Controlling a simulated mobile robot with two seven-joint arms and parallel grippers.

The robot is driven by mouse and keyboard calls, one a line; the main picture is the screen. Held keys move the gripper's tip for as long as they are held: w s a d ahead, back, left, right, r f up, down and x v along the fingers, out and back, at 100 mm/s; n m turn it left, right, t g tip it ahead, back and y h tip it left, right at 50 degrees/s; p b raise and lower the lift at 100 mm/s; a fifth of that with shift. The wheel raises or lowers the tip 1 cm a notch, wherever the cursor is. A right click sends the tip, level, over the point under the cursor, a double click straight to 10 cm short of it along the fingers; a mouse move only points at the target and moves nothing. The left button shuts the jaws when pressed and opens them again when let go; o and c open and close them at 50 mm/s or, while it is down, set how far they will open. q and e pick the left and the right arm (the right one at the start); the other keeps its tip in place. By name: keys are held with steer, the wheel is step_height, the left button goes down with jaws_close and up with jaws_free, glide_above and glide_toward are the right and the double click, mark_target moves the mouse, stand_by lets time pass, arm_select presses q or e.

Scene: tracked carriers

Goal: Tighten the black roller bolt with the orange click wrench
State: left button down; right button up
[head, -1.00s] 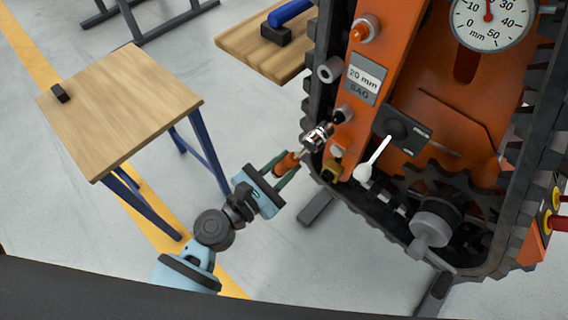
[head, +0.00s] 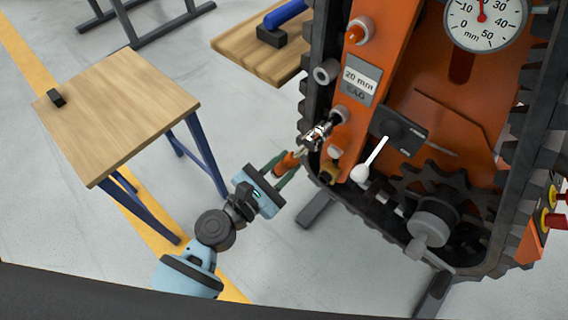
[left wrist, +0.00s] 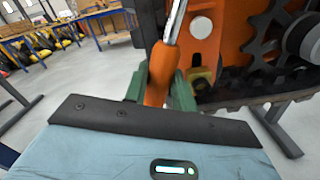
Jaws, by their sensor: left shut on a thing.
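The click wrench (head: 286,163) has an orange handle and a shiny metal shaft and head. My left gripper (head: 281,170) is shut on its handle, with a green finger on either side. The wrench head (head: 317,134) is up against the left edge of the orange carrier plate, beside the track. The black roller bolt is not clearly seen; the wrench head covers that spot, and I cannot tell how it is seated. In the left wrist view the orange handle (left wrist: 160,78) stands between the fingers, and its shaft runs up out of the picture. My right gripper is not in view.
The tracked carrier (head: 360,120) fills the right, with a 20 mm sag label (head: 361,80), a dial gauge (head: 484,20), a white-knobbed lever (head: 360,172) and a sprocket. A wooden table (head: 115,110) with a small black block (head: 56,97) stands left. Open floor lies between.

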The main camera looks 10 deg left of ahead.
arm_select(q)
steer(key=shift+x, duration=1.2)
stand_by(1.9)
stand_by(0.4)
steer(key=c, duration=1.7)
jaws_free()
jaws_close()
